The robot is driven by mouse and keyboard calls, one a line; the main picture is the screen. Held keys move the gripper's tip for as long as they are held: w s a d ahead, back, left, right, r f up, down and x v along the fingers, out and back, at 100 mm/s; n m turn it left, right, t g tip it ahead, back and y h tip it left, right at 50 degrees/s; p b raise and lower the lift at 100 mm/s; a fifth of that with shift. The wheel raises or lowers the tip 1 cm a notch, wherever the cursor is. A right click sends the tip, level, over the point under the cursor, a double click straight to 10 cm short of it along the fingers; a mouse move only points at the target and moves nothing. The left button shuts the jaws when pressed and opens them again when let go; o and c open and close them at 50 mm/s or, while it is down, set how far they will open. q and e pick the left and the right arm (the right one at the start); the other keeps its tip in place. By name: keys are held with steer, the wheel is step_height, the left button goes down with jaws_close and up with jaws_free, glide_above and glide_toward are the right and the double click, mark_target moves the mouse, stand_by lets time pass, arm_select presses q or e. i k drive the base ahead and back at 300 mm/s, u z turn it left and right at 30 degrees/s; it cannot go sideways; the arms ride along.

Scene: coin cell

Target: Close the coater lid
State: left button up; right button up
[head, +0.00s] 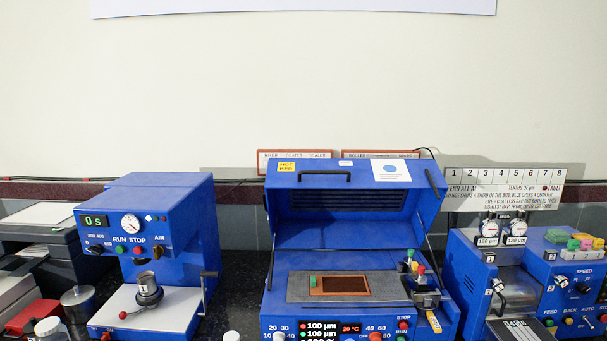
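The coater (285,315) is the blue machine in the middle of the bench. Its lid (300,205) stands raised and tilted back, with a black handle (324,174) near its top edge and a dark vent grille on its inner side. A thin strut runs down each side of the lid. Below it the coater bed (400,286) is exposed, with a brown plate (338,286) framed in orange and a small green piece at its left end. Neither of my grippers is in the picture.
A blue press-like machine (170,220) stands to the left and a blue roller machine (465,275) to the right. Small coloured bottles or knobs (415,268) sit at the bed's right end. Narrow gaps separate the machines. The wall behind the lid is close.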

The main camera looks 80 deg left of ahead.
mark_target(321, 204)
steer(key=u, duration=2.55)
steer(key=i, duration=0.3)
steer(key=u, duration=0.2)
